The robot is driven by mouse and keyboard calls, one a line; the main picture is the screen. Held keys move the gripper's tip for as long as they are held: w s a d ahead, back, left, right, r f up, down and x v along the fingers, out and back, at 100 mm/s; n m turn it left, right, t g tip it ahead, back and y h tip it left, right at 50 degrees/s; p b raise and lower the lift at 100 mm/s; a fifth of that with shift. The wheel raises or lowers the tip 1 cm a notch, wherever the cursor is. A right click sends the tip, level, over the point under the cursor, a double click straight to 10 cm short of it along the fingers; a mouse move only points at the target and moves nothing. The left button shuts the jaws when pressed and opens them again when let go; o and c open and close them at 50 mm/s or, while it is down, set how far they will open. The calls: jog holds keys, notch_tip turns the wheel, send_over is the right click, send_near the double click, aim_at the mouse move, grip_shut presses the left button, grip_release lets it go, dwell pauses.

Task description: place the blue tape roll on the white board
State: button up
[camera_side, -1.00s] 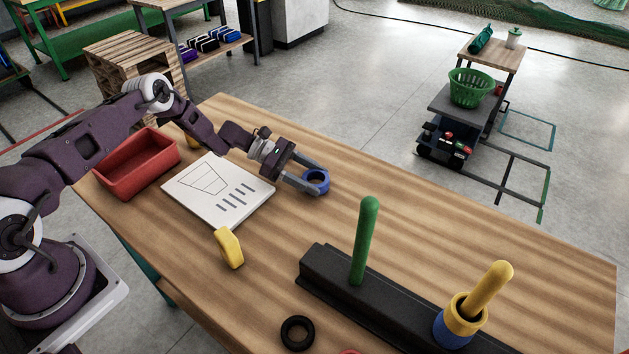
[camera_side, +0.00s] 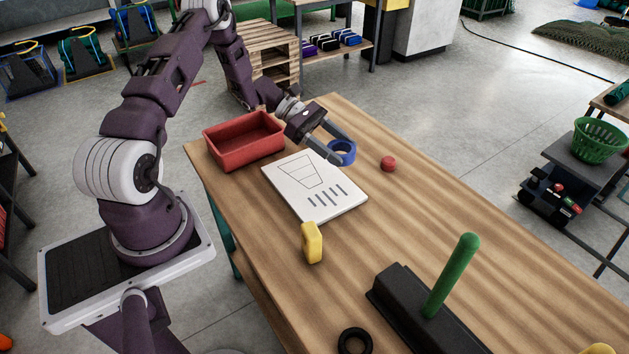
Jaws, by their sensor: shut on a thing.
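The blue tape roll (camera_side: 342,158) is at the far side of the white board (camera_side: 342,206), beyond its upper right edge and apart from it in the picture. My gripper (camera_side: 346,151) is shut on the tape roll, with a grey finger on each side of it. I cannot tell whether the roll touches the table or hangs just above it. The white board lies flat on the wooden table, with a drawn outline and several short dark bars on it. Its top is empty.
A red bin (camera_side: 243,148) stands left of the board. A yellow block (camera_side: 312,243) stands in front of the board. A small red piece (camera_side: 388,163) lies right of the roll. A black base with a green peg (camera_side: 452,276) and a black ring (camera_side: 355,341) are nearer the camera.

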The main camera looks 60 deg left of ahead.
jog(key=n+t, duration=0.1)
send_over(310, 180)
notch_tip(310, 180, down, 9)
jog(key=shift+r, duration=0.15)
jog(key=o, duration=1.4)
